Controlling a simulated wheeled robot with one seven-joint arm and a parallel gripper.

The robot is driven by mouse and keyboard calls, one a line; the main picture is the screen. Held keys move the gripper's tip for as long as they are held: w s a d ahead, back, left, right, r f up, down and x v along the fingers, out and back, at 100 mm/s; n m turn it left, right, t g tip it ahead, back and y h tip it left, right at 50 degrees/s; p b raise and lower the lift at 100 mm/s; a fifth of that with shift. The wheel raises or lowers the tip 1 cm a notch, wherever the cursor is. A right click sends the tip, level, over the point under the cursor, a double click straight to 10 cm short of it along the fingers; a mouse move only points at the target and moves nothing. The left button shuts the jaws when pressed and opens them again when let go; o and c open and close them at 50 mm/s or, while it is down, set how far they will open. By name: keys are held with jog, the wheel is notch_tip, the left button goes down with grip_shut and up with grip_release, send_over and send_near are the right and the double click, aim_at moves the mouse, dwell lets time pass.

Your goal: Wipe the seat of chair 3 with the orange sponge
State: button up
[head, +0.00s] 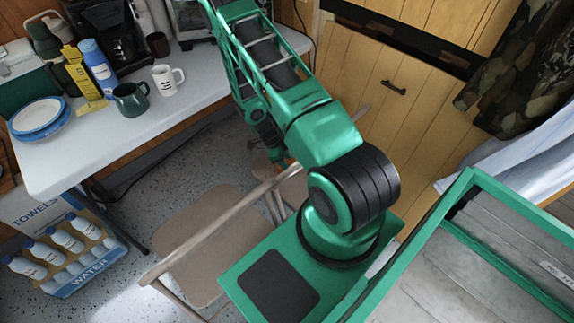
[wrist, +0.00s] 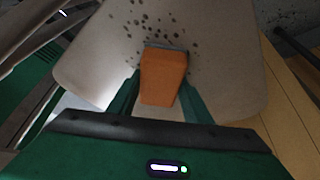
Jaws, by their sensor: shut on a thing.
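My gripper (wrist: 161,78) is shut on the orange sponge (wrist: 163,80), a block with a thin grey strip at its far end. The sponge is over a beige chair seat (wrist: 222,75) in the wrist view; I cannot tell whether it touches. Dark spots (wrist: 143,22) are scattered on the seat beyond and beside the sponge. In the head view my arm hides most of the gripper, and the sponge does not show. A beige chair (head: 290,188) is partly visible below the gripper, behind my arm. No number shows on it.
Another beige folding chair (head: 195,240) stands nearer, left of my base. A white table (head: 75,155) at left holds mugs, bottles and plates. Water bottles in a pack (head: 68,262) are on the floor below. Wooden cabinet fronts (head: 375,110) stand behind my arm.

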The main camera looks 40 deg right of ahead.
aim_at(272, 176)
jog(key=shift+d+f, duration=0.1)
jog(key=shift+d, duration=1.65)
jog(key=shift+w, duration=0.85)
jog(key=shift+a+f, duration=0.15)
jog(key=shift+a, duration=2.25)
jog(key=shift+s+a+r, duration=0.1)
jog(key=shift+a+r, duration=0.05)
jog(key=shift+a, duration=1.35)
jog(key=shift+s+a+r, duration=0.1)
jog(key=shift+a, duration=1.35)
jog(key=shift+a+f, duration=0.15)
jog(key=shift+a, duration=1.5)
jog(key=shift+w+a, duration=0.1)
jog(key=shift+w, duration=0.6)
jog(key=shift+w+d, duration=0.1)
jog(key=shift+d, duration=3.25)
jog(key=shift+w+d, duration=0.1)
jog(key=shift+d, duration=3.55)
jog(key=shift+w+r, duration=0.1)
jog(key=shift+r, duration=2.9)
